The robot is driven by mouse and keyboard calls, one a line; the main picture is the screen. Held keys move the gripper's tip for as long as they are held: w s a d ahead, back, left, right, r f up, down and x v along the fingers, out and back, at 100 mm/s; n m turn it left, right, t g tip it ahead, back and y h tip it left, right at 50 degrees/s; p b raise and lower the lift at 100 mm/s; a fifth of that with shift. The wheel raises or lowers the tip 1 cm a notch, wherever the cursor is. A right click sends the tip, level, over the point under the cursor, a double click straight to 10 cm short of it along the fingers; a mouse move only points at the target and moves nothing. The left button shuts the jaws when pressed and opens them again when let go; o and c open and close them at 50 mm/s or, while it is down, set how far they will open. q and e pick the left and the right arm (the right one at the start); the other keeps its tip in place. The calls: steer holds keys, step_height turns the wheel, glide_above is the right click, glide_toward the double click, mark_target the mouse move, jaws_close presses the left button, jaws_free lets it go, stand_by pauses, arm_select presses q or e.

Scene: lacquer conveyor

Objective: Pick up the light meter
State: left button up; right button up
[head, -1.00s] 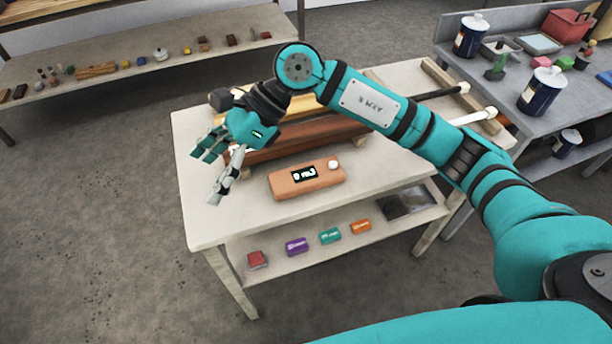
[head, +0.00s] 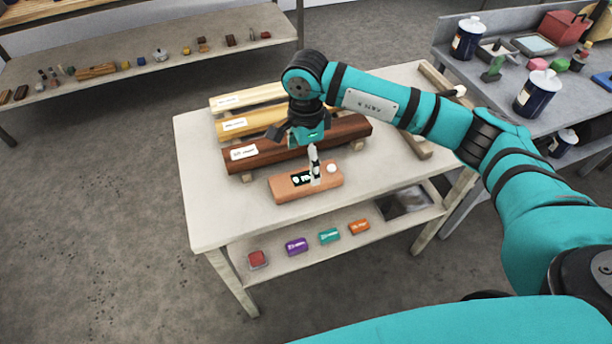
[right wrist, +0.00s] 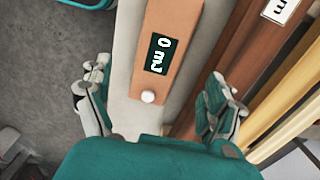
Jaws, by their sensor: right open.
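The light meter (head: 290,188) is an orange-brown block with a dark display and a white round knob, lying on the white table near its front edge. In the right wrist view the meter (right wrist: 172,45) shows its display reading "0 mJ", with the knob at the near end. My right gripper (head: 314,165) is above the meter, pointing down, and one finger covers part of the display in the head view. In the right wrist view the right gripper (right wrist: 160,100) is open, its fingers apart on either side of the meter's line, with nothing between them held. My left gripper is not in view.
Several wooden bars, including a dark red-brown one (head: 265,152), lie on supports just behind the meter. A lower shelf (head: 275,272) holds small coloured blocks. A grey bench (head: 485,97) with paint cans stands at right. The table's left front is clear.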

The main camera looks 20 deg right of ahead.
mark_target(306, 177)
steer(key=shift+f, duration=0.8)
step_height(306, 177, down, 5)
steer(key=shift+s+r+p, duration=0.1)
steer(key=shift+p, duration=1.1)
steer(key=shift+f, duration=0.3)
steer(key=shift+r, duration=0.1)
steer(key=c, duration=1.4)
